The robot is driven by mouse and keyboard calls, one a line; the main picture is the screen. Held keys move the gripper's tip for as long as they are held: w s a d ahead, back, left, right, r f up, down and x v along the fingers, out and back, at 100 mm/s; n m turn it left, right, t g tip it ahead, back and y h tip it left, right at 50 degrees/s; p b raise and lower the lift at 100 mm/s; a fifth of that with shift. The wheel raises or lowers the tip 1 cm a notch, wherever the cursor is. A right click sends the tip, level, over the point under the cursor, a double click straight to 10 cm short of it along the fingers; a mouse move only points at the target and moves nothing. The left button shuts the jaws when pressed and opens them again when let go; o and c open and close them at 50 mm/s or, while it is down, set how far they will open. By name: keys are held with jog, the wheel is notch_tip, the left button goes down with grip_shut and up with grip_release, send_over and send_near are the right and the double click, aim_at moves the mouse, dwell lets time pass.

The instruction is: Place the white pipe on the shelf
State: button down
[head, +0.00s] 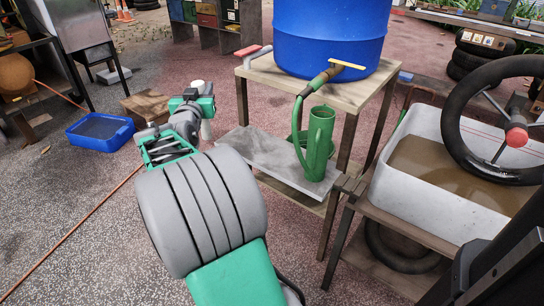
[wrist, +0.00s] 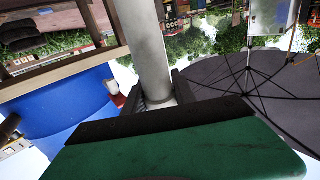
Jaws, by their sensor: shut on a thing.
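The white pipe (wrist: 148,45) stands between the fingers of my gripper (wrist: 160,98) in the wrist view, running up out of the picture. A grey shelf board (head: 245,144) juts from the wooden stand, to the right of my gripper. A lower board is partly hidden beneath it.
A green watering can (head: 318,145) stands on the right part of the grey board. A blue barrel (head: 330,35) with a tap sits on the stand's top. A white tub (head: 440,180) of brown water is at right. The board's left part is clear.

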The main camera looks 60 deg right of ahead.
jog(key=s+d+r+m+g+h+b, duration=0.1)
jog(key=s+d+r+m+g, duration=0.3)
jog(key=s+d+g, duration=0.45)
jog(key=s+d+r+m+g+h, duration=0.1)
jog(key=s+d+r+m+g, duration=0.35)
jog(key=s, duration=0.75)
notch_tip(320, 180, down, 19)
jog(key=d+n+t+b, duration=0.1)
jog(key=b, duration=0.5)
jog(key=shift+t, duration=0.4)
jog(key=shift+f, duration=0.15)
jog(key=c, duration=1)
grip_release()
jog(key=shift+b, duration=0.3)
